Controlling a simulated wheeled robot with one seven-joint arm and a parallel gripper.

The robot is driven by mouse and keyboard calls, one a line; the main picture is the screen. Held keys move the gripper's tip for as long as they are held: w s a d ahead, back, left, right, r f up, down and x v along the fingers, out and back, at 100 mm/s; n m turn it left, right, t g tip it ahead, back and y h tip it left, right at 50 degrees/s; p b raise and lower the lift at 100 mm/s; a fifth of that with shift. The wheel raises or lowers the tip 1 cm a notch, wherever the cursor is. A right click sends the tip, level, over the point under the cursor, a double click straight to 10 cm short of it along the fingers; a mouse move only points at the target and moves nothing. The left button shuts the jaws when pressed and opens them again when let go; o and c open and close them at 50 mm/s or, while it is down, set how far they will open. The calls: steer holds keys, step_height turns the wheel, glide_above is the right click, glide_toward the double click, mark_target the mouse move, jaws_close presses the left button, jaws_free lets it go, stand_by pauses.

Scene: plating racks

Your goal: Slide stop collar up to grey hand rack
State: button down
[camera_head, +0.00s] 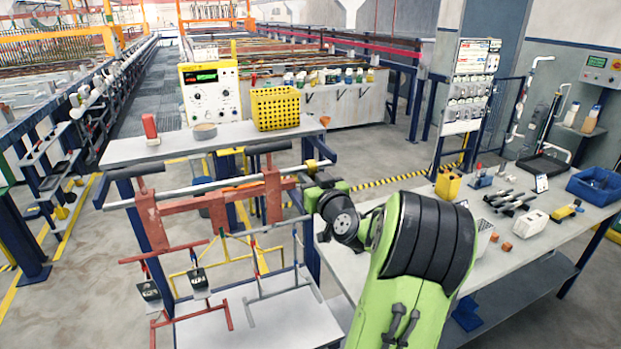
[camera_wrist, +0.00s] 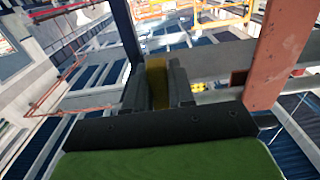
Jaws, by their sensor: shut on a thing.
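A steel bar (camera_head: 180,191) runs across the stand, with a red-brown crosspiece (camera_head: 196,205) and upright along it. My gripper (camera_wrist: 157,84) is at the bar's right end, right of the red-brown upright (camera_head: 272,196); its fingers are mostly hidden in the head view. In the wrist view it is shut on a dull yellow piece, taken to be the stop collar (camera_wrist: 157,70). The grey bar (camera_wrist: 215,70) and red-brown upright (camera_wrist: 283,50) lie beside it.
A shelf behind the bar holds a yellow basket (camera_head: 276,107), a bowl (camera_head: 204,131) and a red-topped item (camera_head: 150,128). A lower tray (camera_head: 245,315) lies under the racks. The right bench (camera_head: 500,245) carries tools and a blue bin (camera_head: 594,186).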

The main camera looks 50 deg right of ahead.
steer(key=w+a+b, duration=0.1)
steer(key=a, duration=0.1)
steer(key=shift+w+a+b, duration=0.35)
steer(key=shift+a, duration=0.05)
steer(key=shift+s+d, duration=0.1)
steer(key=c, duration=1)
jaws_free()
steer(key=shift+c, duration=0.2)
steer(key=b+v, duration=0.6)
steer(key=v, duration=0.9)
steer(key=shift+s+a, duration=0.25)
steer(key=shift+s, duration=0.05)
